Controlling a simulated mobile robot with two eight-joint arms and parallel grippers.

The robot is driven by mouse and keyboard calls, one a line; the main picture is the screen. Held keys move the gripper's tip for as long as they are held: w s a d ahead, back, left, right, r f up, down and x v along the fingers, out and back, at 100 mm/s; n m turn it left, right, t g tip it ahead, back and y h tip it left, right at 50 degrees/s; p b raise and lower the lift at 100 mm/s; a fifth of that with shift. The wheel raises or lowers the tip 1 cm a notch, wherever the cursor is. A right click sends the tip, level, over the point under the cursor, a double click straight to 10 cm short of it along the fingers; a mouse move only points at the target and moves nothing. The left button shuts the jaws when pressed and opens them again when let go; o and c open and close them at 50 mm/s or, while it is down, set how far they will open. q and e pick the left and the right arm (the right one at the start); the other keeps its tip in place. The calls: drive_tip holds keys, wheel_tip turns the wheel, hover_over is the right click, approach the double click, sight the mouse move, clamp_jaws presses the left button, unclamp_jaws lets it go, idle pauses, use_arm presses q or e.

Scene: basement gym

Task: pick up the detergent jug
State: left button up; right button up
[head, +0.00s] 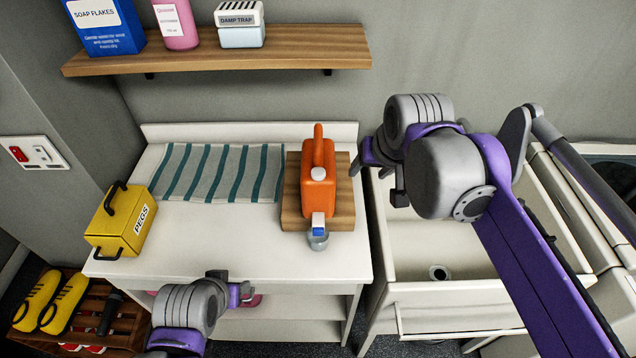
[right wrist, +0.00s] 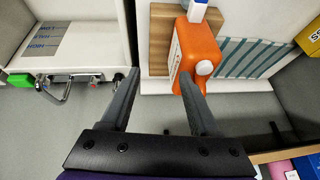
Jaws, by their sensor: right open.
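The orange detergent jug (head: 318,180) stands upright on a wooden board (head: 290,208) on the white counter, its handle toward the wall. My right gripper (head: 376,180) is open and empty, just right of the jug and board. In the right wrist view the jug (right wrist: 200,48) shows its white cap and pale label beyond the open fingers (right wrist: 159,77). One fingertip overlaps the jug's edge in that picture; I cannot tell whether it touches. My left gripper (head: 243,293) is low at the counter's front edge; its jaws are too small and turned to read.
A striped cloth (head: 225,172) and yellow pegs box (head: 120,222) lie left. A sink (head: 425,245) is right of the counter, and a wooden shelf (head: 220,58) hangs above. The counter's front middle is clear.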

drive_tip(key=y, duration=0.1)
approach(319, 141)
drive_tip(key=w, duration=0.1)
drive_tip(key=shift+g, duration=0.4)
drive_tip(key=x, duration=0.3)
drive_tip(key=b+x, duration=0.1)
drive_tip(key=x, duration=0.1)
drive_tip(key=shift+w+a, duration=0.15)
drive_tip(key=shift+a, duration=0.2)
drive_tip(key=x, duration=0.5)
drive_tip(key=shift+d+f, duration=0.25)
drive_tip(key=shift+f, duration=0.15)
use_arm(q)
drive_tip(key=shift+s+f, duration=0.3)
drive_tip(key=shift+f, duration=0.3)
drive_tip(key=shift+s+f, duration=0.3)
drive_tip(key=shift+f, duration=0.25)
use_arm(e)
drive_tip(key=shift+c, duration=0.2)
clamp_jaws()
drive_tip(key=shift+r, duration=0.1)
